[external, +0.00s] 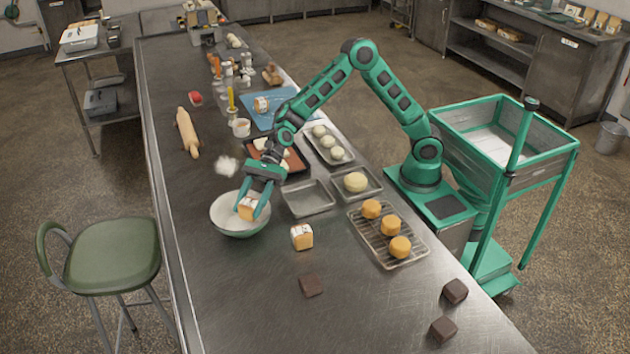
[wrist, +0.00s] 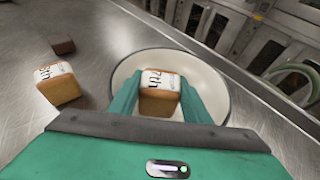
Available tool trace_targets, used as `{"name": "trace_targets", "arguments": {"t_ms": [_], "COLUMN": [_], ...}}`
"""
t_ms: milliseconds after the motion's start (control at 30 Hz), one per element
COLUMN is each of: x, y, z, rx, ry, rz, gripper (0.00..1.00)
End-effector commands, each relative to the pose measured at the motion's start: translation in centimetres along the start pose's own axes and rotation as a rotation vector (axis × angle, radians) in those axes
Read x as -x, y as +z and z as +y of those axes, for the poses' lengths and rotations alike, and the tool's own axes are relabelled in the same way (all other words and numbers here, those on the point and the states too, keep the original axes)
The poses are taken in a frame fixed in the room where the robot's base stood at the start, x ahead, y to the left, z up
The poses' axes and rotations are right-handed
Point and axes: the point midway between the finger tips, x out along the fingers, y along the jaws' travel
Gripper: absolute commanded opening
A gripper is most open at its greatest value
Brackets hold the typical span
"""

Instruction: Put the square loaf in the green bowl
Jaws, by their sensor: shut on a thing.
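My gripper (external: 257,205) is shut on a square loaf (external: 246,209) with a white printed wrapper. The wrist view shows this loaf (wrist: 159,90) between the two green fingers. The gripper and loaf are over the green bowl (external: 232,229), which is white inside and green outside. The bowl's pale inside (wrist: 213,83) surrounds the loaf in the wrist view. I cannot tell whether the loaf touches the bowl's bottom. A second wrapped square loaf (external: 302,237) stands on the table to the right of the bowl, and shows at left in the wrist view (wrist: 59,85).
A rack of round loaves (external: 388,262), a bare metal tray (external: 308,201) and a tray with dough (external: 372,193) lie right of the bowl. A dark brown block (external: 311,286) lies in front.

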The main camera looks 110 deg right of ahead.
Motion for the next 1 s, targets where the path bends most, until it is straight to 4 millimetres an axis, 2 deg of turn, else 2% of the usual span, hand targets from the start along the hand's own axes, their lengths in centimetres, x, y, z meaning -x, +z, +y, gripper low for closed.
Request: {"name": "trace_targets", "arguments": {"t_ms": [33, 100, 400, 567, 1000], "x": [0.0, 0.0, 0.0, 0.4, 9.0], "y": [0.0, 0.0, 0.1, 1.1, 1.2], "z": [0.0, 0.0, 0.0, 0.0, -0.1], "rx": [0.000, 0.000, 0.000, 0.002, 0.000], "ry": [0.000, 0.000, 0.000, 0.000, -0.004], "rz": [0.000, 0.000, 0.000, -0.001, 0.000], "gripper": [0.46, 0.62, 0.62, 0.62, 0.62]}}
